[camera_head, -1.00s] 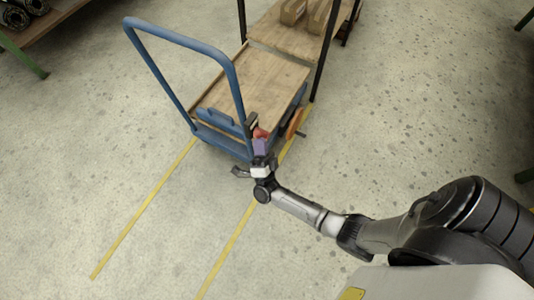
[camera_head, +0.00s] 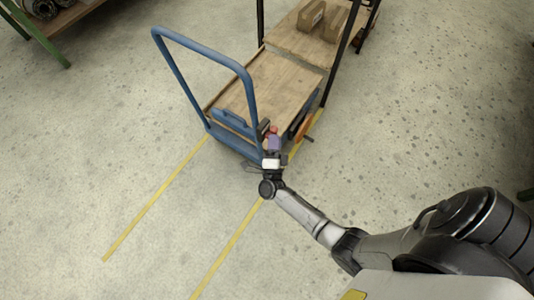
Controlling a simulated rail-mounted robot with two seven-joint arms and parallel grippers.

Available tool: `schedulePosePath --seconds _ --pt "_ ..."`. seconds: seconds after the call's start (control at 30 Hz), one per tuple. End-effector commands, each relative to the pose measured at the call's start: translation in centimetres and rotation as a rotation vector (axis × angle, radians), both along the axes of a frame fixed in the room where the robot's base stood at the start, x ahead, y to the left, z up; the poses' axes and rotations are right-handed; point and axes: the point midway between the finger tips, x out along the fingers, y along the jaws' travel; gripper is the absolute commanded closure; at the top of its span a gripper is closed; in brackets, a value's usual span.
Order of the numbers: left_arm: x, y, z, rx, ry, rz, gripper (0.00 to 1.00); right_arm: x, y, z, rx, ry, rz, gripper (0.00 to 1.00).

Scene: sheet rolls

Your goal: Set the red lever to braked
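A cart with a blue push handle (camera_head: 205,55) and a wooden deck (camera_head: 275,85) stands in the head view. A small red part (camera_head: 272,130), which looks like the lever, sits at the cart's near right corner beside a dark block. My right gripper (camera_head: 273,146) is at this corner, just below the red part in the picture. A purple piece shows between them. The fingers are too small and overlapped to tell whether they are open or touching the red part. My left gripper is not in view.
An orange wheel-like part (camera_head: 304,126) is at the cart's right side. A shelf with cardboard boxes (camera_head: 311,15) stands behind the cart. Yellow floor lines (camera_head: 158,198) run toward me. The floor on both sides is clear. A bench (camera_head: 60,25) is at top left.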

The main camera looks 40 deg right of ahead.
Motion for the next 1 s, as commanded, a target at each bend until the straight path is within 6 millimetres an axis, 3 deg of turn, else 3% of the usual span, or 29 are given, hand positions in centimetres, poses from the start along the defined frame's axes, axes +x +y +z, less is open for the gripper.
schedulePosePath --seconds 0.47,0.67,1.0 --pt "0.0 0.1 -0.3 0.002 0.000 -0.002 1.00 -0.5 0.3 -0.5 0.000 -0.001 -0.002 1.00" --pt "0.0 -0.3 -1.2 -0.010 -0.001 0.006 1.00 -2.4 2.0 -2.3 0.003 0.003 0.005 1.00" --pt "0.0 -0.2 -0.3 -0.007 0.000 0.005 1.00 -6.6 6.1 -4.9 0.001 0.003 0.005 1.00"
